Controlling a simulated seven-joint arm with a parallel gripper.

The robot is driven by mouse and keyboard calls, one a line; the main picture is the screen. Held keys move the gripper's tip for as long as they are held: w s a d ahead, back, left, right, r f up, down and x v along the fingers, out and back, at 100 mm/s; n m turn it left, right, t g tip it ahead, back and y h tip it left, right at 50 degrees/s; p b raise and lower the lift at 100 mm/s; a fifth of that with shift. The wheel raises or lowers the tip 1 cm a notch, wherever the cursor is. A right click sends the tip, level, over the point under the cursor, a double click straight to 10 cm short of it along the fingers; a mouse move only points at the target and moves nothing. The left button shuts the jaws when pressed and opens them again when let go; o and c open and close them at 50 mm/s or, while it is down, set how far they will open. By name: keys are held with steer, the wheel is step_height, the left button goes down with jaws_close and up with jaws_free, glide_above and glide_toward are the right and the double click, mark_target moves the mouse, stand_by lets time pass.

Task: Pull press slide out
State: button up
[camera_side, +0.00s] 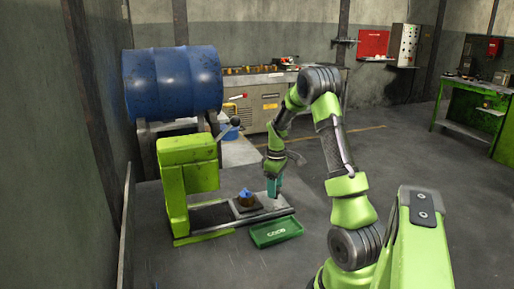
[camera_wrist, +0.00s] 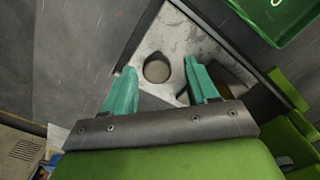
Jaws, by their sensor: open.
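A dark block with a brown, blue-topped piece (camera_side: 246,199) sits on the slide. My gripper (camera_side: 273,192) points down at the slide's outer end, right of that piece. In the wrist view, my gripper (camera_wrist: 160,67) is open, its teal fingers spread on either side of a round opening (camera_wrist: 157,68) in the pale slide plate (camera_wrist: 185,40). Nothing is held. Whether the fingertips touch the plate cannot be told. The right finger partly hides a brown round shape.
A green tray (camera_side: 277,231) lies in front of the slide, close to it; its corner shows in the wrist view (camera_wrist: 278,20). A blue barrel (camera_side: 172,82) lies behind the press. The tabletop right of the slide looks clear.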

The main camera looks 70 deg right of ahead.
step_height(320, 180, up, 17)
stand_by(0.5)
steer(key=shift+f, duration=0.1)
steer(key=w+a+r+m+t, duration=0.15)
steer(key=a+m+t, duration=0.35)
steer(key=a, duration=1.4)
steer(key=s+a+t+y, duration=0.1)
steer(key=s+a, duration=0.2)
steer(key=a, duration=0.5)
steer(key=s+a+r+n+t+y, duration=0.1)
steer(key=s+a, duration=0.2)
steer(key=a, duration=0.5)
steer(key=shift+a, duration=0.4)
steer(key=shift+o, duration=0.2)
steer(key=shift+s, duration=0.1)
